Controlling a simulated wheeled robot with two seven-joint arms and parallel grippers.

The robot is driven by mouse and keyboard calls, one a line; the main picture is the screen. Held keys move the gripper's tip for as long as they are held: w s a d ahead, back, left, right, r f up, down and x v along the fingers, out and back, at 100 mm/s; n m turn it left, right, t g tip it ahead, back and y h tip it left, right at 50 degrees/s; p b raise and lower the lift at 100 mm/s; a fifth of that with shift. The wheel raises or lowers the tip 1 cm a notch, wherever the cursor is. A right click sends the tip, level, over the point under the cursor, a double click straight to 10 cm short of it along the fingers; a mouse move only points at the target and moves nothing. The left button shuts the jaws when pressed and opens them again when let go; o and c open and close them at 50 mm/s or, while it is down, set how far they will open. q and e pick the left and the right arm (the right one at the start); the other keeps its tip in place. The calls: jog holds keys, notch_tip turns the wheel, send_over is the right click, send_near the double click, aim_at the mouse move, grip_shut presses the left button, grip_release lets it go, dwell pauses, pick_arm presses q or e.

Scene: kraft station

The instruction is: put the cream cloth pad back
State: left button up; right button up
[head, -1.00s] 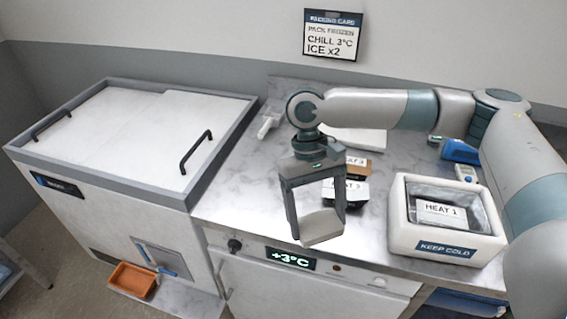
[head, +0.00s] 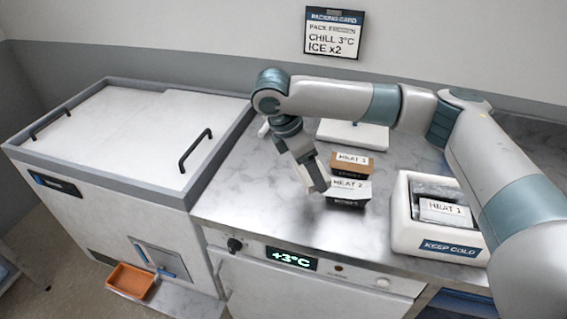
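My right arm reaches in from the right, and its gripper (head: 311,178) hangs low over the marble counter, left of the two labelled meat packs. The gripper is turned nearly side-on, so the gap between its fingers is mostly hidden. A narrow pale patch shows at the left of its fingers; I cannot tell whether this is the cream cloth pad or part of the gripper. The pad is not clearly visible elsewhere. My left gripper is not in view.
Pack MEAT 2 (head: 348,188) stands before pack MEAT 3 (head: 352,160), close to the gripper. A white cool box (head: 410,236) holds MEAT 1 (head: 444,211). A white slab (head: 352,136) lies behind. A lidded chest (head: 130,125) stands left. The counter's front is clear.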

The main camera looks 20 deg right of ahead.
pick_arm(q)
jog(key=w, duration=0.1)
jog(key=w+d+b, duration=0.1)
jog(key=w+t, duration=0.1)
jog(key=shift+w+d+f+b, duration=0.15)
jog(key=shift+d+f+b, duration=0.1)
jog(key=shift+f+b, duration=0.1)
pick_arm(e)
jog(key=w+d+r+n+t+y, duration=0.2)
jog(key=w+d+n, duration=0.6)
jog(key=n, duration=0.7)
jog(key=shift+w+r+t+y, duration=0.35)
jog(key=shift+w+t+y, duration=0.55)
jog(key=shift+w+t, duration=0.25)
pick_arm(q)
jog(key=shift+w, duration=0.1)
pick_arm(e)
jog(key=shift+d, duration=0.1)
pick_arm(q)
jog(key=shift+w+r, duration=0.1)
